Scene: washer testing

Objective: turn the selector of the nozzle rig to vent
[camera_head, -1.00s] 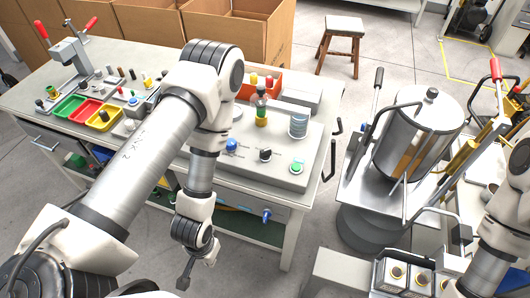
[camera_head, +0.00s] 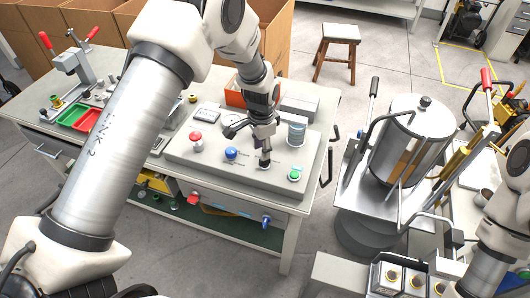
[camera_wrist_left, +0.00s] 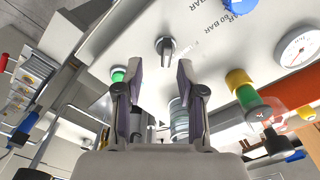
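The nozzle rig (camera_head: 215,165) is a light grey box on the table. Its selector (camera_head: 264,166) is a small dark knob on the sloped top, between a blue knob (camera_head: 231,153) and a green button (camera_head: 295,175). My left gripper (camera_head: 264,155) points down right over the selector and partly hides it. In the left wrist view the two fingers (camera_wrist_left: 160,66) are open and apart, with the selector (camera_wrist_left: 166,47) just beyond and between the tips. Whether they touch it I cannot tell. My right arm shows at the lower right; its gripper is out of frame.
A red button (camera_head: 196,139) is left on the rig. A gauge (camera_wrist_left: 297,47) and a yellow-green fitting (camera_wrist_left: 245,90) show in the wrist view. A clear cylinder (camera_head: 296,133) stands behind the selector. A steel tank (camera_head: 415,140) stands right, across a floor gap.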

